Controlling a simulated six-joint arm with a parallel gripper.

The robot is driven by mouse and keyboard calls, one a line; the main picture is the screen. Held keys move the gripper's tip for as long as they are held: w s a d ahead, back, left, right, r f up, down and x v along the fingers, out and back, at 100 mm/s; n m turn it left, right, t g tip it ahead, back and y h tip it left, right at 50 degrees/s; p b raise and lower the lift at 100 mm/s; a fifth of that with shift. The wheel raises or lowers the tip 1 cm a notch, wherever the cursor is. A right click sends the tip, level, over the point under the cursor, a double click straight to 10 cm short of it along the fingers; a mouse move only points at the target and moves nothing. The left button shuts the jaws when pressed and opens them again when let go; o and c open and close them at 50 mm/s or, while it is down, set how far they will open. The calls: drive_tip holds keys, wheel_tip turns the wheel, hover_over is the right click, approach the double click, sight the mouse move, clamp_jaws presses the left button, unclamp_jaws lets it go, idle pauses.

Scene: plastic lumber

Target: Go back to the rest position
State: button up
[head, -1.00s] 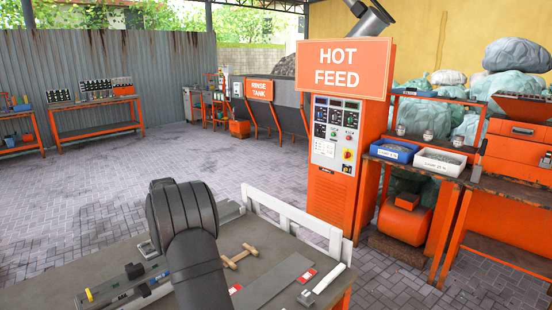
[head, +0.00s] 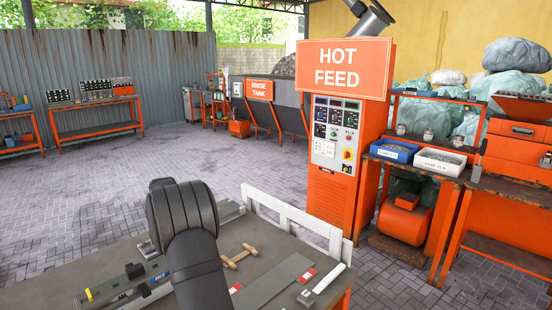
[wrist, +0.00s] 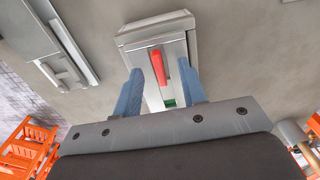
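My gripper (wrist: 172,92) shows in the wrist view with its two blue fingers apart and nothing between them. Beyond the fingertips is a grey metal fixture (wrist: 157,27) with a red bar (wrist: 184,73) and a small green part (wrist: 170,102). I cannot tell how far the fingers are from it. In the head view my dark arm rises over the workbench (head: 215,277) and the gripper itself is hidden.
A white rail (head: 292,218) runs along the far edge. The orange hot feed cabinet (head: 333,190) stands beyond. Open paved floor lies to the left.

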drive_tip(key=shift+f+m, duration=0.1)
drive_tip(key=shift+m, duration=1.4)
drive_tip(key=m, duration=1.4)
drive_tip(key=shift+m, duration=0.3)
drive_tip(key=shift+r+m, duration=0.3)
drive_tip(key=shift+r, duration=2.7)
drive_tip(key=shift+o, duration=0.2)
